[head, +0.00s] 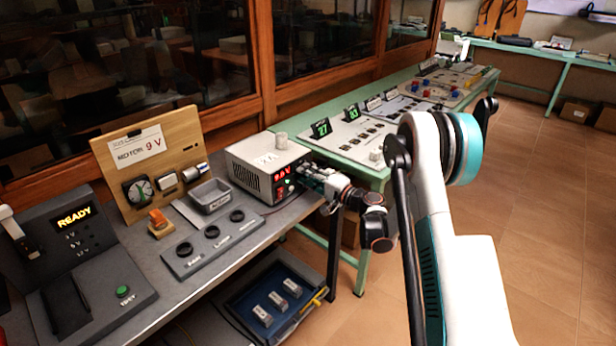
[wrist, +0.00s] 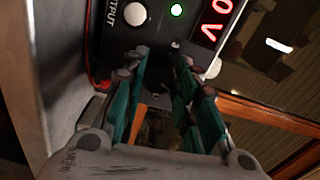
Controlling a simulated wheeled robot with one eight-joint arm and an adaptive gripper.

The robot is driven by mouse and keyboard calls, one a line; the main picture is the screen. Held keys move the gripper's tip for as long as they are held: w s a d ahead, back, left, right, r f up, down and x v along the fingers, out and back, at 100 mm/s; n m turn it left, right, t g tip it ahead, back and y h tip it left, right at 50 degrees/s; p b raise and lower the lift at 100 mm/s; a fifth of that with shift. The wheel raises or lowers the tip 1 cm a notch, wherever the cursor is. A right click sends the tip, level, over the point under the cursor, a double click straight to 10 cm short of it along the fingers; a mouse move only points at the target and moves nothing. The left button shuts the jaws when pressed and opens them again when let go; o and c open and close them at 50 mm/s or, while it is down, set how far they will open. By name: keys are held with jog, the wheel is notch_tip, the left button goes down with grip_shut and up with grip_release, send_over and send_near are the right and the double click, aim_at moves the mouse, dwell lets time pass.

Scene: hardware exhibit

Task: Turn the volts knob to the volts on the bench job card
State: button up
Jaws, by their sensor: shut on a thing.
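The bench job card (head: 138,147) on the wooden board reads "MOTOR: 9 V". The grey power supply (head: 262,160) stands at the bench's far end, its red display (head: 284,174) facing right; the digits are too small to read surely. In the wrist view the display (wrist: 214,24) is cut off, showing a "0" and "V".
A grey tray (head: 210,196), a panel with several black round parts (head: 212,236) and a READY test unit (head: 82,240) share the bench. A blue drawer (head: 275,300) lies below. A green exhibit table (head: 345,160) stands behind. The floor at right is clear.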

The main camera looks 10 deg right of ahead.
jog(key=shift+m, duration=1.4)
jog(key=o, duration=1)
jog(key=shift+o, duration=0.2)
jog(key=shift+d, duration=0.1)
jog(key=v, duration=1.2)
